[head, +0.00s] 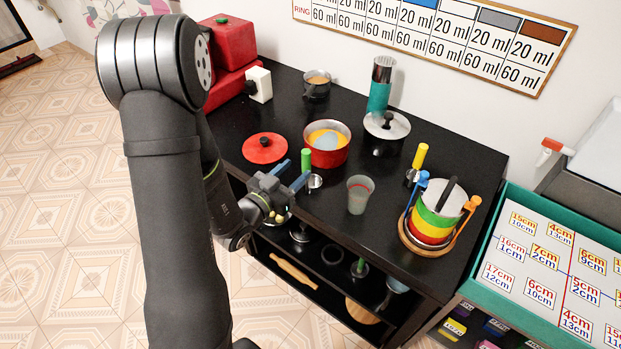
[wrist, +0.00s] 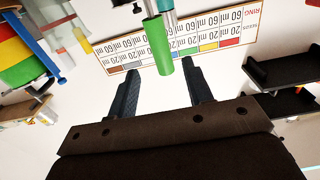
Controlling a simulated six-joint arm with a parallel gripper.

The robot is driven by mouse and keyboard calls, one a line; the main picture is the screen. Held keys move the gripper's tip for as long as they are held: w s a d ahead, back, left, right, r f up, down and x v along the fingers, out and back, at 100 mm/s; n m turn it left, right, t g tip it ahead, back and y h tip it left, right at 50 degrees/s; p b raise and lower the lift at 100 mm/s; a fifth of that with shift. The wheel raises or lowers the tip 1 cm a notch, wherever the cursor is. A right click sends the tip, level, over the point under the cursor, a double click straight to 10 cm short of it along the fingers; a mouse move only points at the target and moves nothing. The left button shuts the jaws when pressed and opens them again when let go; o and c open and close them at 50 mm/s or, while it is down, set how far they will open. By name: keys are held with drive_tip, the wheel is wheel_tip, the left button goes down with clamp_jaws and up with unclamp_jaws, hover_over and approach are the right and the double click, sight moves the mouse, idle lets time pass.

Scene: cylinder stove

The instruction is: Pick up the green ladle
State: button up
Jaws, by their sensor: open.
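The green ladle (head: 306,160) has an upright green handle above a shiny metal bowl, near the front edge of the black counter. My gripper (head: 296,170) is just in front of the handle, with its two blue-looking fingers apart and nothing held. In the wrist view the green handle (wrist: 158,45) appears between the lines of my open fingers (wrist: 161,80), at or just beyond the fingertips. I cannot tell whether any finger touches it. The ladle's bowl is not clear in the wrist view.
A yellow-handled utensil (head: 420,157) and a stacked colored-ring holder (head: 433,220) are farther right. Shelves lie below the counter (head: 300,232).

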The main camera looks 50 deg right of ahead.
drive_tip(key=d, duration=0.8)
drive_tip(key=shift+w+d+f, duration=0.15)
clamp_jaws()
wheel_tip(320, 180, up, 10)
idle(0.8)
